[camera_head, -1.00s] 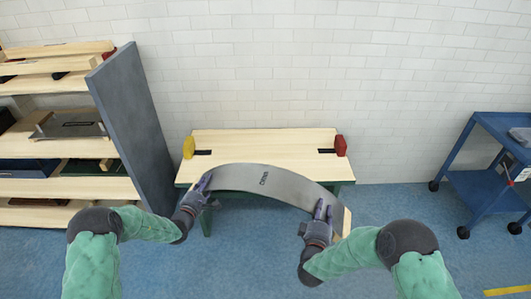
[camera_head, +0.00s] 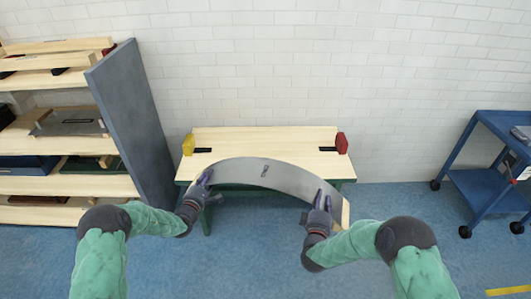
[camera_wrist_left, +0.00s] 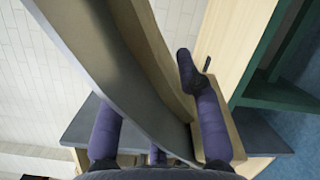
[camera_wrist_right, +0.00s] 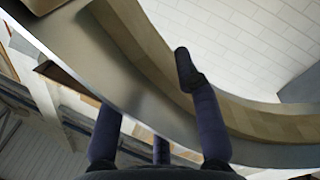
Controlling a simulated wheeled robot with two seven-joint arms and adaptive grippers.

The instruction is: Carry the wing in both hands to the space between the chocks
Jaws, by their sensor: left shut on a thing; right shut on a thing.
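The wing (camera_head: 262,172) is a curved grey metal panel with wooden edging and small dark lettering, arched upward. My left gripper (camera_head: 203,183) is shut on its left end and my right gripper (camera_head: 320,203) is shut on its right end. The wing also fills the left wrist view (camera_wrist_left: 125,65) and the right wrist view (camera_wrist_right: 130,85), between the purple fingers. It is held in front of the wooden bench, overlapping its front edge. The yellow chock (camera_head: 188,145) stands at the bench's left end and the red chock (camera_head: 342,143) at its right end.
The wooden bench (camera_head: 260,140) has a bare top between the chocks and green legs. A shelf rack with a tall grey side panel (camera_head: 130,120) stands close on the left. A blue cart (camera_head: 485,180) stands at the far right. Blue floor lies between bench and cart.

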